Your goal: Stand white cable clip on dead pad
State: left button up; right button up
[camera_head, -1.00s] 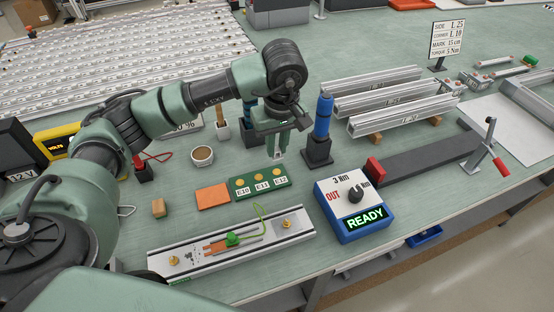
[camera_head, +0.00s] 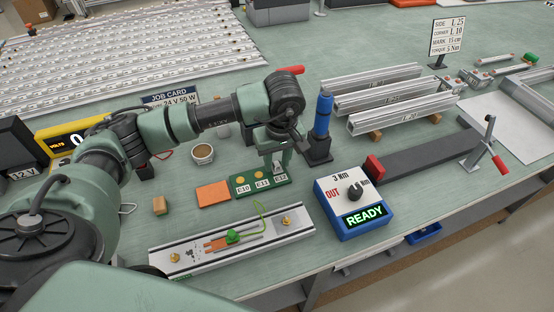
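My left gripper (camera_head: 276,168) points down over the right end of a green board (camera_head: 246,195) with round gold spots and labels E10, E11 and E12. Its fingertips are at or just above the E12 spot, which they cover. The fingers look close together; whether they are open, shut or holding something is too small to tell. I cannot make out a white cable clip; it may be hidden at the fingers. No pad is marked as dead. My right gripper is not in view.
An orange square (camera_head: 213,195) lies left of the board. A metal rail (camera_head: 205,262) with a green-wired part lies in front. The blue READY box (camera_head: 352,230) is to the right, and a blue-and-black upright tool (camera_head: 322,130) stands close behind the gripper. A cup (camera_head: 203,154) stands behind.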

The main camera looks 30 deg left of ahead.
pick_arm(q)
jog(key=shift+r, duration=0.15)
jog(key=shift+r, duration=0.2)
notch_tip(320, 180, up, 12)
jog(key=s+d+b, duration=0.1)
jog(key=b, duration=0.1)
jog(key=shift+d+f, duration=0.15)
jog(key=shift+f, duration=0.05)
jog(key=shift+s, duration=0.1)
jog(key=shift+f, duration=0.1)
